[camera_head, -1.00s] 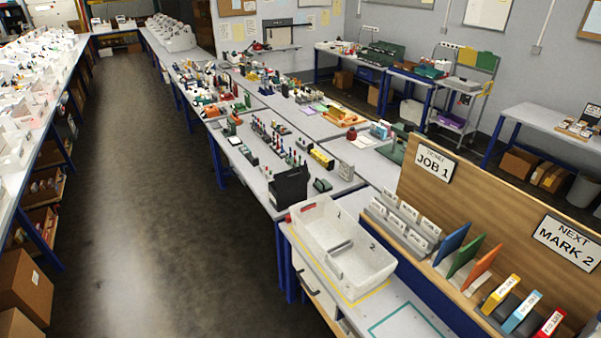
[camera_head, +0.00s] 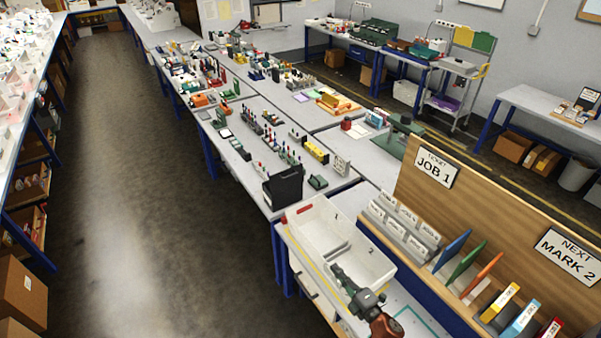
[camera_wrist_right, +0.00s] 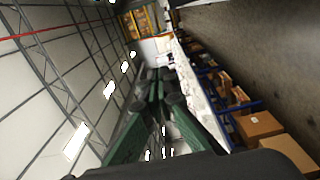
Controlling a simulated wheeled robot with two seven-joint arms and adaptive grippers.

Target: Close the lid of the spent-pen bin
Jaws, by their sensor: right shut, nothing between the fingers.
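A black box-like bin (camera_head: 284,187) stands on the front edge of the long bench, beside the white tray; it looks like the spent-pen bin. A dark panel rises at its back, which looks like a raised lid, but the detail is too small to be sure. My right gripper (camera_head: 340,274) is shut and empty, over the front part of the white tray, apart from the bin and nearer to me. Its green fingers also show in the right wrist view (camera_wrist_right: 160,80), closed together, with no bin in sight there. My left gripper is not in view.
The white two-part tray (camera_head: 322,213) lies between my right gripper and the bin. Small pens and holders (camera_head: 262,138) stand behind the bin. A wooden board with the JOB 1 sign (camera_head: 436,166) rises on the right. The floor at left is clear.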

